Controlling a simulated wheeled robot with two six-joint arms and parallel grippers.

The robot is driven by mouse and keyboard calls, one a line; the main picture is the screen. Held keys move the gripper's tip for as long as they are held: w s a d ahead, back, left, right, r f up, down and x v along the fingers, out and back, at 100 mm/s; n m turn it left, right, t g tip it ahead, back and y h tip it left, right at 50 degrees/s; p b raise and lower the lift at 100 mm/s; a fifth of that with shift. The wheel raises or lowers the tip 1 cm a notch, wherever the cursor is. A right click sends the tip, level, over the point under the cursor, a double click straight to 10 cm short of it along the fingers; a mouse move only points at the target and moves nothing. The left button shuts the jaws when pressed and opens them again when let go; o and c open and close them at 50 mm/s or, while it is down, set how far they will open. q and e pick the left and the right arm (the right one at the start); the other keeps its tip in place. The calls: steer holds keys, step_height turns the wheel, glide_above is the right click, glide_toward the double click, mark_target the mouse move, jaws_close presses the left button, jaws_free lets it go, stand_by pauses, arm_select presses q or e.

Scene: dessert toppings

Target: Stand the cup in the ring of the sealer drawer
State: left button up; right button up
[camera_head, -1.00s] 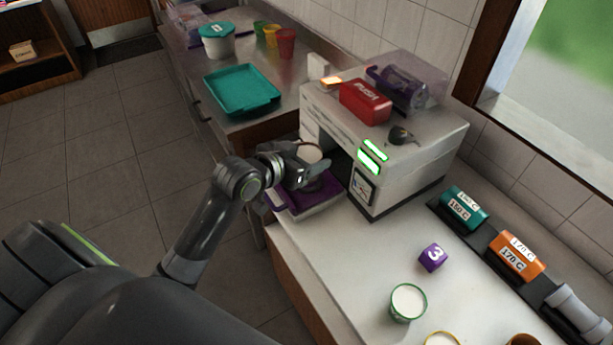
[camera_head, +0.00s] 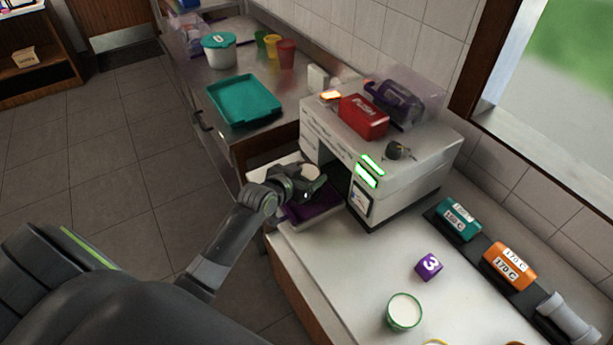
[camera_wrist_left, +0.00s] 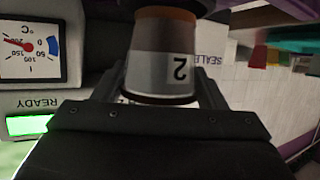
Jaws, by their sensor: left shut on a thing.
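My left gripper (camera_head: 308,186) is shut on a cup (camera_head: 311,171) with a pale round top. The wrist view turns the scene upside down and shows the cup (camera_wrist_left: 162,60) between the fingers, with a grey band marked 2 and an orange-brown edge. The sealer (camera_head: 400,165) is a white machine with its drawer pulled out. The purple drawer (camera_head: 322,203) lies under and around my gripper. The drawer's ring is hidden, and I cannot tell whether the cup touches it. My right gripper is not in view.
A red PUSH block (camera_head: 363,116) and a purple part under a clear cover (camera_head: 405,92) top the sealer. A green-rimmed cup (camera_head: 404,312) and a purple 3 cube (camera_head: 428,265) stand on the counter in front. A teal tray (camera_head: 277,112) lies behind.

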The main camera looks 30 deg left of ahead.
arm_select(q)
steer(key=shift+f, duration=0.8)
steer(key=shift+f, duration=0.2)
steer(key=o, duration=1.1)
steer(key=shift+c, duration=0.2)
steer(key=shift+r, duration=0.1)
